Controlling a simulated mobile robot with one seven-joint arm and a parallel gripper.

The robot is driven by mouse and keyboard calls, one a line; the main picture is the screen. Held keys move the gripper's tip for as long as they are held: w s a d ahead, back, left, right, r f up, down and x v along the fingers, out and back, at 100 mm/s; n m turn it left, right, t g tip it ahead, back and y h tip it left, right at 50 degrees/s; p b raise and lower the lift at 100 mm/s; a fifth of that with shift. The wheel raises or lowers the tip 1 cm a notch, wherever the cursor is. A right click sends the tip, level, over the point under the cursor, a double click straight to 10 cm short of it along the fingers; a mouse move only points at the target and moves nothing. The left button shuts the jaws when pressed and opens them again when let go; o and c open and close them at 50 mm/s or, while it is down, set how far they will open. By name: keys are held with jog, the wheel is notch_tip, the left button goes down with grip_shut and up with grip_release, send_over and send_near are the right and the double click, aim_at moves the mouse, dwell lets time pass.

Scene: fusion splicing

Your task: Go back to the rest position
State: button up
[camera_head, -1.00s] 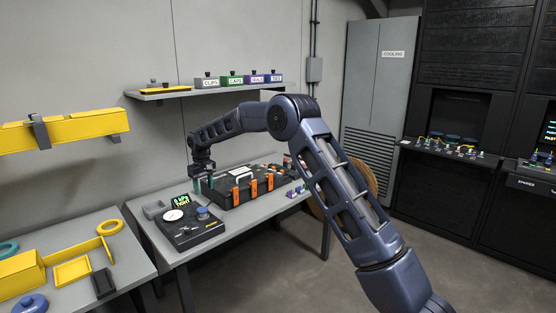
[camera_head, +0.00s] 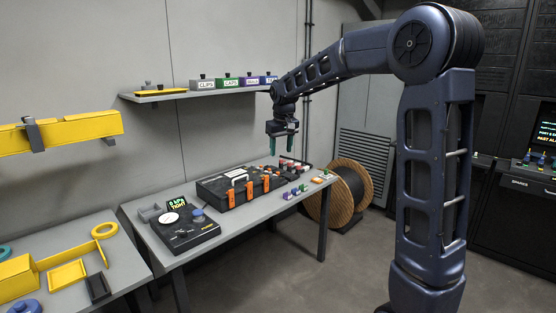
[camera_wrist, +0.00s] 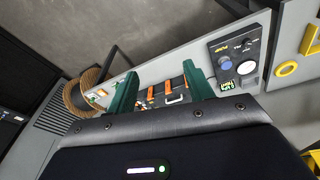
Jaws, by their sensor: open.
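My gripper (camera_head: 282,143) hangs above the back right part of the grey workbench, fingers pointing down. Nothing shows between its green fingers. In the wrist view my gripper (camera_wrist: 160,90) has its two green fingers spread apart, with the bench far below. The arm is raised and bent, and its upper link stands nearly upright at the right of the head view. The gripper is clear of the black case (camera_head: 228,190) with orange latches and of the black device (camera_head: 183,232) with a small lit screen.
The workbench (camera_head: 225,228) stands along the wall. A shelf (camera_head: 190,95) with labelled boxes hangs behind the gripper's level. A wooden cable spool (camera_head: 348,192) stands on the floor past the bench's right end. A second bench (camera_head: 130,262) with yellow parts is at left. Open floor lies in front.

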jog(key=s+d+r+m+t, duration=0.1)
jog(key=s+d+r+m, duration=0.2)
jog(key=s+d, duration=1.25)
jog(key=s+d+f+m, duration=0.1)
jog(key=s+d+f, duration=0.2)
jog(key=s+d, duration=0.2)
jog(key=s+d+f+m+t, duration=0.1)
jog(key=s+d+f, duration=0.3)
jog(key=s, duration=0.7)
jog(key=shift+d+f+m+h, duration=0.15)
jog(key=shift+d+m+h, duration=0.2)
jog(key=shift+d, duration=0.8)
